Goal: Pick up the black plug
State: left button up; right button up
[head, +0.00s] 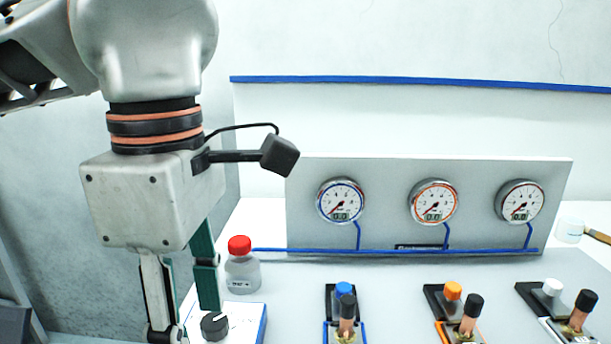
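My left gripper (186,318) comes down from the upper left, pointing down. Its two fingers are apart, with no object seen between them. A round black piece with a white line on top (215,326) sits on a white block with a blue edge (250,318), just below and right of the right finger's tip; whether they touch is unclear. Black caps also top three copper-coloured posts: the left one (347,303), the middle one (474,303) and the right one (586,298). I cannot tell which black piece is the plug. My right gripper is not in view.
A grey panel with three gauges (390,172) stands behind. Blue (343,289), orange (453,290) and white (552,287) knobs sit by the posts. A small jar (569,231) is far right.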

aim_at(587, 299)
jog(key=k+l, duration=0.15)
jog(key=k, duration=0.2)
jog(key=k+l, duration=0.15)
jog(key=k, duration=0.2)
jog(key=k+l, duration=0.15)
jog(key=k, duration=0.2)
